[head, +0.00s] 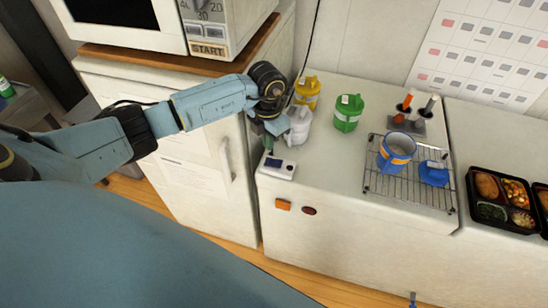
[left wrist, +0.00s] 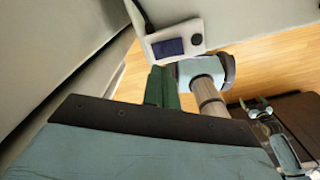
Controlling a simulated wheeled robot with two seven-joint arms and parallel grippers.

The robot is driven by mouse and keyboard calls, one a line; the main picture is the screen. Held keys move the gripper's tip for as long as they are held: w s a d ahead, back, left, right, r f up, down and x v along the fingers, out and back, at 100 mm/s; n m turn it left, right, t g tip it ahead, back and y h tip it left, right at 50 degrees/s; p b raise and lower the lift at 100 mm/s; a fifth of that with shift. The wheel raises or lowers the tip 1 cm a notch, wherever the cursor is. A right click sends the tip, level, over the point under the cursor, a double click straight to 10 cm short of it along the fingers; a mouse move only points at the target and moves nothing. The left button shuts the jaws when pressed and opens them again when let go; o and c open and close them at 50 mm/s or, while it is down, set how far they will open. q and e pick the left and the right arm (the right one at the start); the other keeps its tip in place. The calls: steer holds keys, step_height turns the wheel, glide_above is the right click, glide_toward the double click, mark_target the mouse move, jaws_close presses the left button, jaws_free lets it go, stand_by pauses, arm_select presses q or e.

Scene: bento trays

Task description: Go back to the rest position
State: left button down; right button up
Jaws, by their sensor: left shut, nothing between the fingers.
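My left arm reaches in from the left of the head view. Its gripper (head: 268,146) points down at the counter's left front corner, just behind a white device with a dark display (head: 278,167). The green fingers are together with nothing between them; they also show in the left wrist view (left wrist: 160,88). The white device shows there too (left wrist: 177,42), beyond the fingertips. Whether the fingers touch it, I cannot tell. A blue and dark arm part at the right of the left wrist view may be my right arm; its fingers are not clear.
Close by on the counter (head: 335,170) stand a white container (head: 299,126), a yellow one (head: 307,92) and a green one (head: 347,113). A blue pot (head: 396,150) is on a wire rack (head: 415,190). A black bento tray (head: 478,210) lies at right. A microwave (head: 160,40) stands at upper left.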

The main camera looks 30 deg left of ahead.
arm_select(q)
steer(key=shift+r, duration=0.35)
arm_select(e)
steer(key=shift+r, duration=0.3)
